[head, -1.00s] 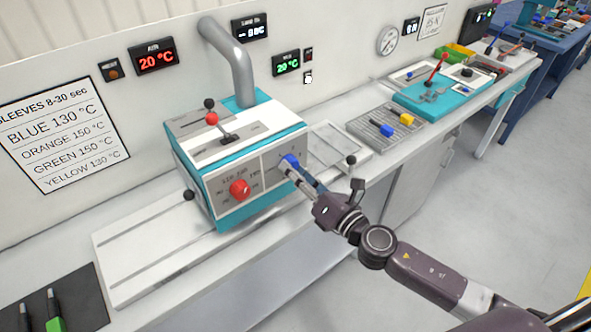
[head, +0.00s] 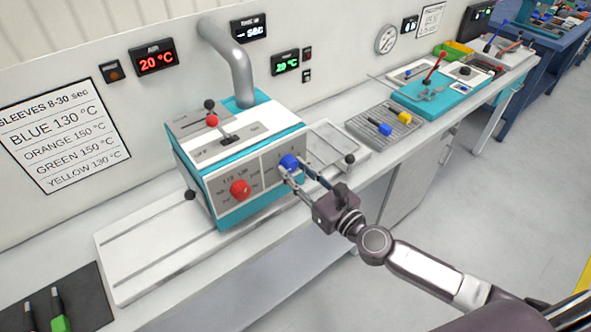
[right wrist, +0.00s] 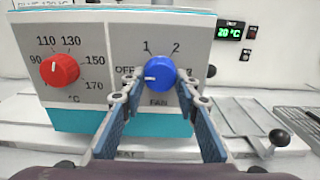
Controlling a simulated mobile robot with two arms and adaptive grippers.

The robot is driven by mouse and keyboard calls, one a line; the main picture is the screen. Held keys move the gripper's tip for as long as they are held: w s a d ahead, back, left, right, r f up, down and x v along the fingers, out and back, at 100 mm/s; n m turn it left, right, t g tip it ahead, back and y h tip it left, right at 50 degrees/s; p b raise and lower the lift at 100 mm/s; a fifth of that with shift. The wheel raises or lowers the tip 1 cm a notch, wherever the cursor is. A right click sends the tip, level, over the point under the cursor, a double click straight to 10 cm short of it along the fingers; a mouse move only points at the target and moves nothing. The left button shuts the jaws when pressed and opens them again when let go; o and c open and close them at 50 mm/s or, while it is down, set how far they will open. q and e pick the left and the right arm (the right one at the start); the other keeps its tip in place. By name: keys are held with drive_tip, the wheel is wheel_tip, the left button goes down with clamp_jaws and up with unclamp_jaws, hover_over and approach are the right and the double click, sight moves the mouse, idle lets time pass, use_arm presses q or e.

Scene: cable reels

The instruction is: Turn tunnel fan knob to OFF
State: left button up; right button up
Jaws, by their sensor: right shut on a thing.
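The blue fan knob (head: 289,162) is on the front panel of the white and teal tunnel unit (head: 254,197). In the right wrist view, the blue knob (right wrist: 160,73) has OFF printed at its left, 1 and 2 above, and FAN below. A small pale mark on its face lies left of centre, towards OFF. My right gripper (head: 296,172) is shut on this knob, with one finger at each side; its fingers (right wrist: 160,90) also show in the right wrist view. My left gripper is not in view.
A red temperature knob (head: 240,188) is left of the fan knob on the same panel. A lever with a red ball (head: 212,121) stands on top of the unit. A white slotted rail (head: 150,262) runs out to the left. The floor at right is clear.

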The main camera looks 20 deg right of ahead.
drive_tip(key=shift+f, duration=0.15)
idle(0.3)
drive_tip(key=o, duration=1.2)
drive_tip(key=shift+c, duration=0.2)
drive_tip(key=v, duration=1.2)
